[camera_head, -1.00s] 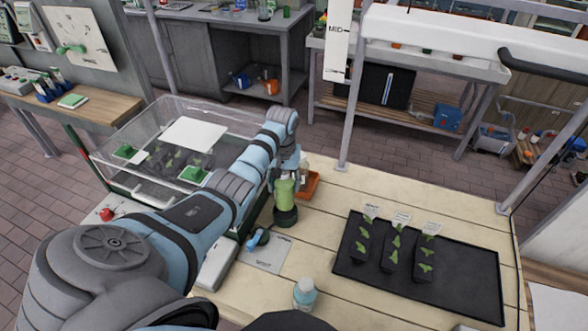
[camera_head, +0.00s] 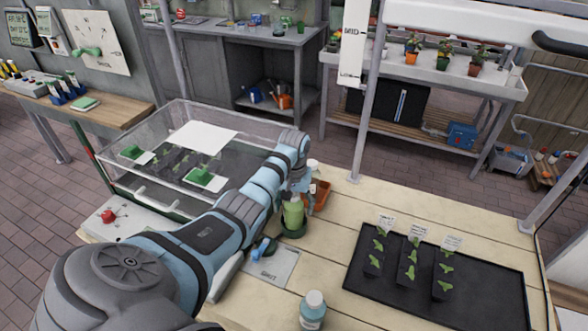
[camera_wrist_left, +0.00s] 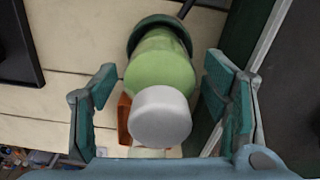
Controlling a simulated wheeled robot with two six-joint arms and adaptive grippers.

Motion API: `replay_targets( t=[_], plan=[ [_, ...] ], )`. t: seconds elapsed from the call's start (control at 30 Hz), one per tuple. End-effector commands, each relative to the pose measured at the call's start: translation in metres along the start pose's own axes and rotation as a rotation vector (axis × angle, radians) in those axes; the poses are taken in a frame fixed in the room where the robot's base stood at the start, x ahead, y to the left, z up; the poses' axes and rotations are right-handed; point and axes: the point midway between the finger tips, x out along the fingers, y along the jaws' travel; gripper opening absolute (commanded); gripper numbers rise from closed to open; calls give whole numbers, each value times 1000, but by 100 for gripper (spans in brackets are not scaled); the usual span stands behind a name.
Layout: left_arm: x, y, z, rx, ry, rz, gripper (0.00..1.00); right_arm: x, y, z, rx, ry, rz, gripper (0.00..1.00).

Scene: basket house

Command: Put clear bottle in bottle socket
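A bottle with a pale green body (camera_head: 293,213) stands upright in a dark green round socket (camera_head: 294,232) on the table. In the left wrist view its white cap (camera_wrist_left: 160,116) and green body (camera_wrist_left: 160,66) show, with the dark green socket rim (camera_wrist_left: 160,20) around its base. My left gripper (camera_wrist_left: 162,105) is open, with one finger on each side of the bottle and visible gaps to it. In the head view the gripper (camera_head: 297,183) is at the bottle's upper part. I cannot tell whether this is the clear bottle. My right gripper is out of view.
A bottle with a white cap (camera_head: 313,164) stands by an orange tray (camera_head: 322,196) behind the socket. A clear bin (camera_head: 130,187) is left, a black seedling tray (camera_head: 490,292) right. The table between is mostly clear.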

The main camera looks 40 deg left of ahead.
Motion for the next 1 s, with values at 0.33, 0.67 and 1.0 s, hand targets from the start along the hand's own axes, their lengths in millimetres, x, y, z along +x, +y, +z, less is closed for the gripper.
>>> replay_targets(
  t=[0.33, 0.67, 1.0],
  plan=[
    [-19, 0, -1, 1, 3, 1, 69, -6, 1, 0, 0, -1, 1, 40],
    [-106, 0, -1, 1, 4, 1, 69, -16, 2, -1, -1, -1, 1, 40],
    [-124, 0, 0, 0, -1, 0, 69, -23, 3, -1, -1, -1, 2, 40]
  ],
)
